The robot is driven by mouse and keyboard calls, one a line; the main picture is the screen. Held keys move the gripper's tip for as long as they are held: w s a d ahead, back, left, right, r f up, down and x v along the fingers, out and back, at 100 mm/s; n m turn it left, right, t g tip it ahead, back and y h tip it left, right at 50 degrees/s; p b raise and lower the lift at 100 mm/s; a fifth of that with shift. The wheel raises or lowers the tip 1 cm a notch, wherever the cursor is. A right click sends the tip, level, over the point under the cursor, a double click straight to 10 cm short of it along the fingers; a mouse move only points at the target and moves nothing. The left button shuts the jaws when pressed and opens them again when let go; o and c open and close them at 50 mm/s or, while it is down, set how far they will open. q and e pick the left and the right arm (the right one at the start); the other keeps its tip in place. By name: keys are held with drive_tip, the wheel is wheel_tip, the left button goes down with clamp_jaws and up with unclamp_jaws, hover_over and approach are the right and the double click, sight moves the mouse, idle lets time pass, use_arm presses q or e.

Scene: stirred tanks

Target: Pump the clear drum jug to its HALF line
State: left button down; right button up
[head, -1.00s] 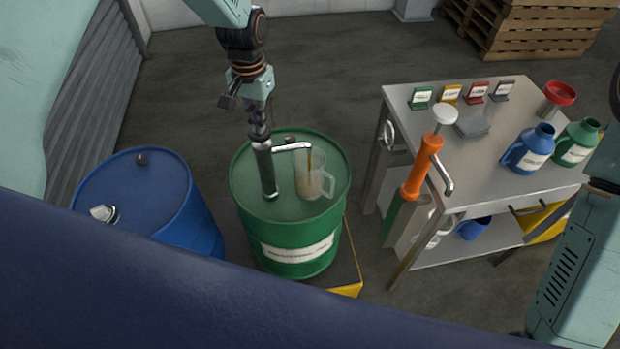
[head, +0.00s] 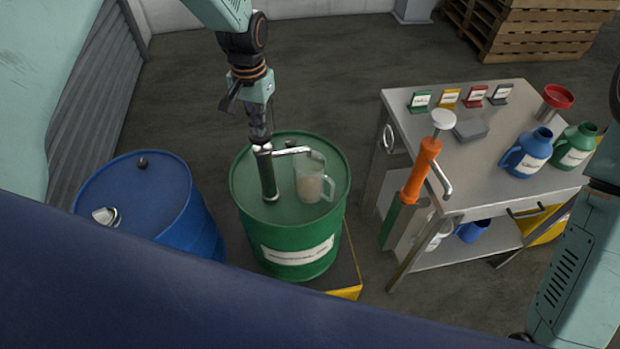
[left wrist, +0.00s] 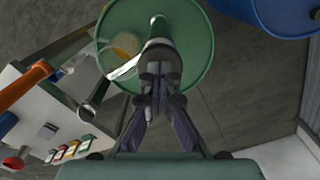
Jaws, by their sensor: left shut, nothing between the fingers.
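The clear drum jug (head: 313,184) stands upright on the green drum (head: 250,205), below the spout (head: 294,150) of the drum's pump (head: 268,178). It holds some pale amber liquid; its lines are too small to read. The jug also shows in the left wrist view (left wrist: 126,44). No stream shows between spout and jug now. My left gripper (head: 260,138) is shut and empty, pointing down at the top of the pump. In the left wrist view its fingers (left wrist: 160,82) overlap the pump head; contact is hard to judge. My right gripper is out of view.
A blue drum (head: 140,205) stands left. A steel table (head: 415,125) at the right bears coloured label cards, blue (head: 527,152) and green (head: 577,147) jugs and a red funnel (head: 557,97). An orange hand pump (head: 421,172) stands at its near-left side. Pallets (head: 535,30) stand behind.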

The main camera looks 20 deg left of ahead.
use_arm(q)
drive_tip(key=shift+r+p, duration=2.2)
drive_tip(key=shift+r, duration=0.7)
drive_tip(key=shift+f, duration=0.2)
drive_tip(key=shift+f+b, duration=0.55)
drive_tip(key=shift+f, duration=0.15)
